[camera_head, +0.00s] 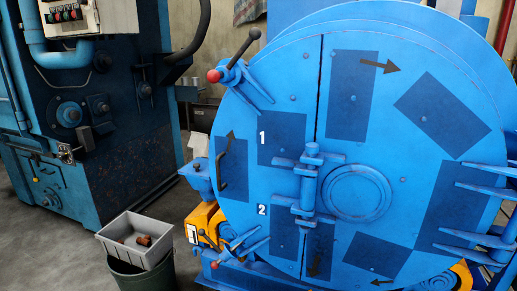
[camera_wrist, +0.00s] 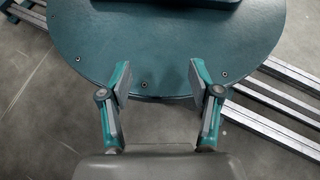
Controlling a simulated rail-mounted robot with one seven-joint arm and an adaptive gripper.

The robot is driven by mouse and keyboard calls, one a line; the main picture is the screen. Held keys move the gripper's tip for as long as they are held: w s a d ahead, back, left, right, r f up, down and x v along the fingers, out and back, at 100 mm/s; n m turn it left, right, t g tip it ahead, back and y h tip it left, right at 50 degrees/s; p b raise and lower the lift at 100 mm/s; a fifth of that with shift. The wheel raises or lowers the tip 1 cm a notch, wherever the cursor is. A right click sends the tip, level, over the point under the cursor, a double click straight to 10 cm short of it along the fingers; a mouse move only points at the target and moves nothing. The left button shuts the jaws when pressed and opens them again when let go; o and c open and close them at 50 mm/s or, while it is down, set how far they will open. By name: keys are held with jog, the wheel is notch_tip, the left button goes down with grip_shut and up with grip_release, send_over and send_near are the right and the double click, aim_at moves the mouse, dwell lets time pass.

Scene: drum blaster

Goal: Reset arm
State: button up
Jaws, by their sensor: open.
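My gripper (camera_wrist: 158,84) shows in the wrist view with its two fingers spread apart and nothing between them. Its fingertips appear over the edge of a round dark teal plate (camera_wrist: 110,50). My gripper and arm do not show in the head view. There the blue drum blaster (camera_head: 290,110) fills the right side, with its round door facing me. The door has a central hinge bracket (camera_head: 308,190), arrows and the numbers 1 and 2. A lever with a red knob (camera_head: 214,76) stands at its upper left.
A grey bin (camera_head: 130,241) with a few brown parts sits on a dark green barrel (camera_head: 155,278) at the lower left. A dark blue machine (camera_head: 100,120) with a button panel (camera_head: 68,14) stands behind it. Metal rails (camera_wrist: 270,100) run across the floor in the wrist view.

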jog(key=s+d+f+m+g+y, duration=0.1)
jog(key=s+d+m+g, duration=0.1)
jog(key=s, duration=0.6)
jog(key=w+r+t+p, duration=0.3)
jog(key=r+p, duration=0.5)
jog(key=p, duration=0.5)
jog(key=w+r+t+p, duration=0.3)
jog(key=w+r+p, duration=0.2)
jog(key=p, duration=0.8)
notch_tip(320, 180, up, 3)
jog(key=shift+w+f+t+y, duration=0.15)
jog(key=shift+w+t+y, duration=0.15)
jog(key=shift+t, duration=0.1)
jog(key=shift+d, duration=0.1)
